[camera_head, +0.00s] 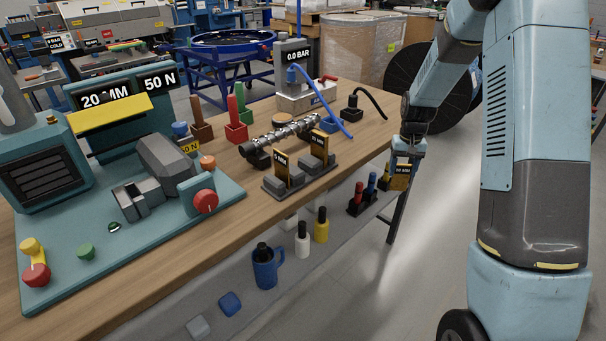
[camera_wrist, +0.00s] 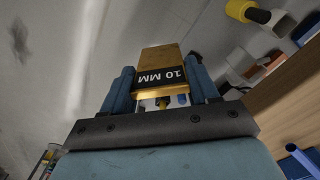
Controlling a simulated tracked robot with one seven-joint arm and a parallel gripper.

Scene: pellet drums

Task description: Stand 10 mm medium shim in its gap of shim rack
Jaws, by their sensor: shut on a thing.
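The 10 mm medium shim (camera_head: 400,178) is a yellow-gold block with a black label. My gripper (camera_head: 403,160) is shut on it and holds it label-up in the air, right of the bench edge. In the wrist view the shim (camera_wrist: 161,58) sits between both blue fingers, its "10 MM" label upside down. The shim rack (camera_head: 273,192) lies on the bench near its front edge, left of my gripper and well apart from it. It has a dark base and grey blocks. Two gold shims with black labels, one (camera_head: 282,172) left and one (camera_head: 319,148) right, stand in it.
A camshaft-like metal shaft (camera_head: 285,133) lies behind the rack. A teal press (camera_head: 150,230) fills the bench's left. A gauge unit (camera_head: 300,98) with a blue hose stands behind. A lower shelf holds a blue mug (camera_head: 265,270) and small bottles.

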